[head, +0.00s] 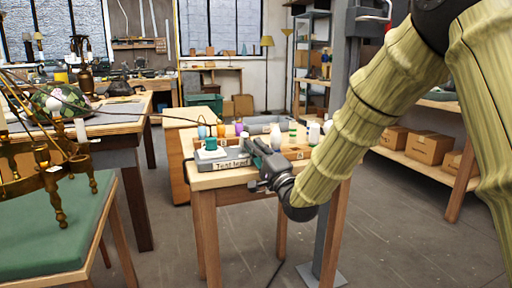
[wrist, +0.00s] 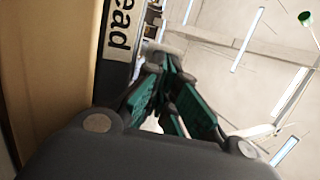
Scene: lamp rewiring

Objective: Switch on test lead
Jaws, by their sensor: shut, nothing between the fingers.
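The test lead (head: 222,162) is a grey box with a white label reading "Test lead" and a teal-green part on top. It sits at the near left of the small wooden table. My gripper (head: 256,150) is beside the box at its right end, low over the table top. In the wrist view the box's label (wrist: 119,28) shows sideways at the upper left, close to the fingers. My gripper (wrist: 176,88) has dark links and green pads and is shut with nothing held. Whether it touches the box I cannot tell. No switch can be clearly made out.
Several small bottles (head: 314,132) and wooden blocks stand behind my gripper on the table. A green-topped bench (head: 60,235) with a brass chandelier (head: 50,165) is at the left. Shelves with cardboard boxes (head: 428,148) stand at the right. The floor in front is mostly clear.

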